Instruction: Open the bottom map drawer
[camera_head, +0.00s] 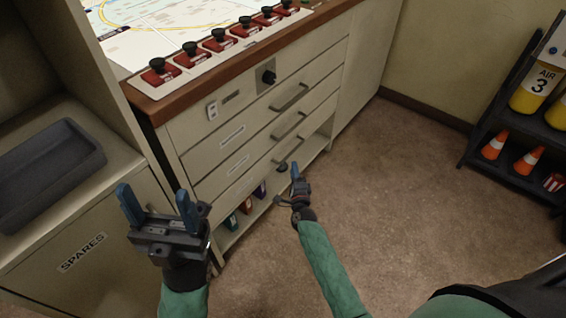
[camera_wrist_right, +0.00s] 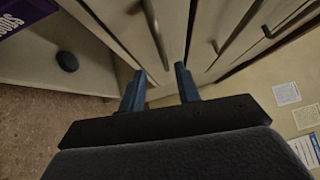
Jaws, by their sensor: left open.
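The cream drawer cabinet has a stack of drawers with bar handles, and all look shut. The bottom map drawer (camera_head: 237,190) is the lowest, just above an open shelf. Its handle (camera_head: 288,151) also shows in the right wrist view (camera_wrist_right: 154,30). My right gripper (camera_head: 296,178) is just in front of and below this handle in the head view. In the right wrist view its blue fingers (camera_wrist_right: 160,88) are apart, with the handle's near end in line between them; I cannot tell if they surround it. My left gripper (camera_head: 158,205) is open and empty, left of the drawers.
Binders (camera_head: 246,205) stand on the open shelf below the drawers. A SPARES cabinet (camera_head: 85,235) with a grey tray (camera_head: 45,170) stands at left. A dark rack (camera_head: 500,170) stands at right. The floor between is clear.

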